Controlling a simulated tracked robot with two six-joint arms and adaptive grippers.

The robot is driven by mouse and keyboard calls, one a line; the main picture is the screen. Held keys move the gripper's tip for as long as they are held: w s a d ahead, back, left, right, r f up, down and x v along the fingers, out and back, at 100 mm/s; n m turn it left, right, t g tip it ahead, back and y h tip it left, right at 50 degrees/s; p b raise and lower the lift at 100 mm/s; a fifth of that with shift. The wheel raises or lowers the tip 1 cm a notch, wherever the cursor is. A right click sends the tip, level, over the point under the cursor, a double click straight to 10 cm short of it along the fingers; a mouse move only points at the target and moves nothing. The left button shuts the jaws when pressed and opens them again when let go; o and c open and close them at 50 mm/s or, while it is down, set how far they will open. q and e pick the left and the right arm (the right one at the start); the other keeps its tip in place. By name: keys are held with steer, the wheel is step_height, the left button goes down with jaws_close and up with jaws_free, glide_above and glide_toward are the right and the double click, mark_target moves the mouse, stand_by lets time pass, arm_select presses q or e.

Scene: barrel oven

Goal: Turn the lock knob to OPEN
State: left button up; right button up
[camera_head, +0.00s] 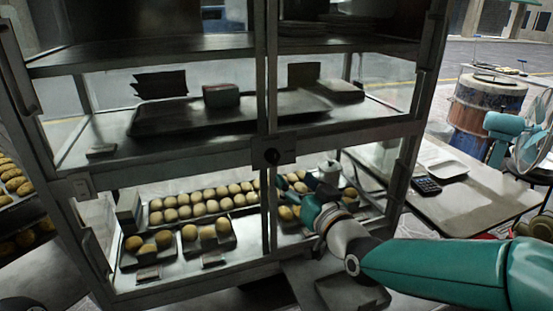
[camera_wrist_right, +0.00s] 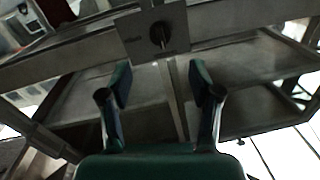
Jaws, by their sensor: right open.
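The lock knob (camera_head: 272,156) is a small dark round knob on a dark plate, where the cabinet's middle rail meets the centre post. In the right wrist view the knob (camera_wrist_right: 159,34) shows ahead of the fingers, with a slim bar standing upright on it; its lettering is too blurred to read. My right gripper (camera_head: 296,190) is below and to the right of the knob in the head view, in front of the lower glass. In the right wrist view my right gripper (camera_wrist_right: 160,85) is open and empty, its fingers apart and not touching the knob. My left gripper is not in view.
The glass-fronted cabinet (camera_head: 200,149) holds trays of round buns (camera_head: 205,205) on its lower shelf. A table (camera_head: 470,205) with a calculator (camera_head: 426,185) and a white tray (camera_head: 446,169) stands at right. A fan (camera_head: 534,135) and a barrel (camera_head: 485,105) are behind it.

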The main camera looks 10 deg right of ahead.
mark_target(276, 160)
steer(key=p+x, duration=0.2)
steer(key=x, duration=0.8)
steer(key=shift+w, duration=0.15)
